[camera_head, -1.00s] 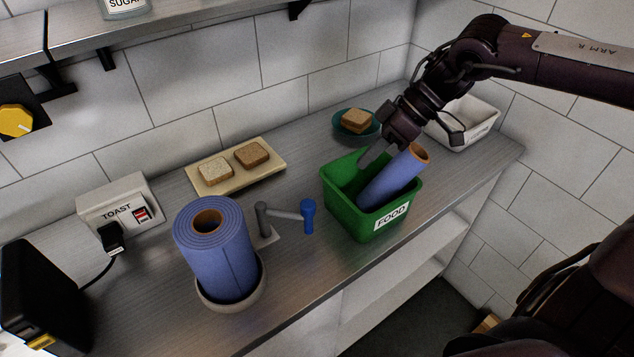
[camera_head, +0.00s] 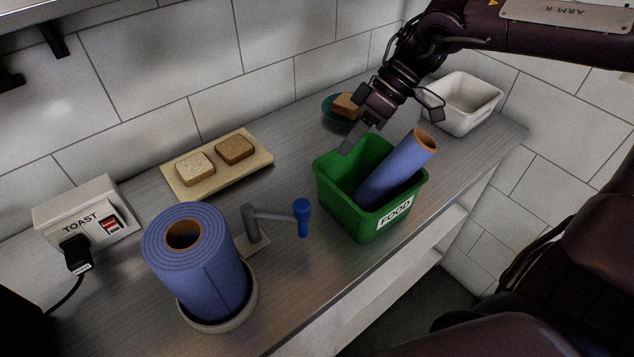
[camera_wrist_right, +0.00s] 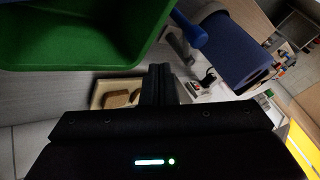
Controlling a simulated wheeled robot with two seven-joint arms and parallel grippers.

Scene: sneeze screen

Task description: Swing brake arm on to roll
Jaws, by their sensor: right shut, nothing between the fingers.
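The large blue roll (camera_head: 197,262) stands upright in a round pale holder (camera_head: 222,323) at the front left of the counter. The brake arm (camera_head: 272,214) is a grey lever on a small base to the right of the roll, with a blue end (camera_head: 302,217) pointing right, away from the roll. The blue end also shows in the right wrist view (camera_wrist_right: 192,30), with the roll (camera_wrist_right: 236,50) beyond it. My right gripper (camera_head: 347,149) is shut and empty above the back left rim of the green bin, right of the brake arm and apart from it. My left gripper is not in view.
The green FOOD bin (camera_head: 337,193) holds a thin blue roll (camera_head: 398,170) leaning in it. A board (camera_head: 258,161) with two bread slices lies behind the brake arm. A teal plate (camera_head: 331,117) with bread and a white tub (camera_head: 462,103) stand at the back right.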

